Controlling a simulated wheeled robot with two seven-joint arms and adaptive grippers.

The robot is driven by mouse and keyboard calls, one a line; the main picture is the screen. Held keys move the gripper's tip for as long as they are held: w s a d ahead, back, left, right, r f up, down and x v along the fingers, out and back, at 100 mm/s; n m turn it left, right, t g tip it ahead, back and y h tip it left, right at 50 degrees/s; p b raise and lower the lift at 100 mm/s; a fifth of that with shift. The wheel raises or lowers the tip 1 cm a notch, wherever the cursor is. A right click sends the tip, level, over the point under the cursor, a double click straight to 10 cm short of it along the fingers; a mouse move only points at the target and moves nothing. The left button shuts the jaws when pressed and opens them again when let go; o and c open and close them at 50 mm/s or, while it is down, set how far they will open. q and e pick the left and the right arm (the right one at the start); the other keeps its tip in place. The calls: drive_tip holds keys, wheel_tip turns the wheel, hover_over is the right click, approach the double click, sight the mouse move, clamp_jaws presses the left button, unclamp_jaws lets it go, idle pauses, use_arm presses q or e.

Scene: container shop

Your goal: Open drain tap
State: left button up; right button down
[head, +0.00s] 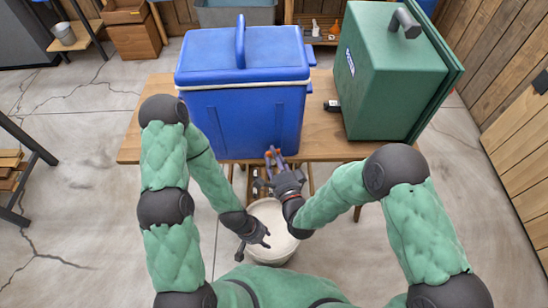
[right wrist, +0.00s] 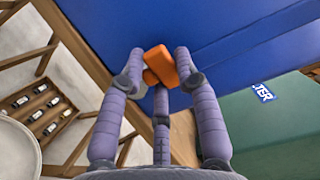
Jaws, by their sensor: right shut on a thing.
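The orange drain tap (right wrist: 160,62) sits low on the front of the blue cooler (head: 245,110). In the head view the tap (head: 270,153) shows only as small orange bits at the gripper's fingers. My right gripper (head: 275,160) is shut on the tap, with purple-grey fingers on both sides of it in the right wrist view (right wrist: 158,75). A white round bucket (head: 283,252) stands on the floor below the cooler's front. My left gripper (head: 254,246) is open and empty above the bucket's left part, hiding some of it.
The cooler stands on a wooden table (head: 150,125). A green cooler (head: 385,85) with a dark tap on its left side stands to its right. A crate of small bottles (right wrist: 40,108) is beneath the table. Open concrete floor lies left and right.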

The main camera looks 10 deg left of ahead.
drive_tip(key=c, duration=0.9)
unclamp_jaws()
drive_tip(key=v, duration=1.2)
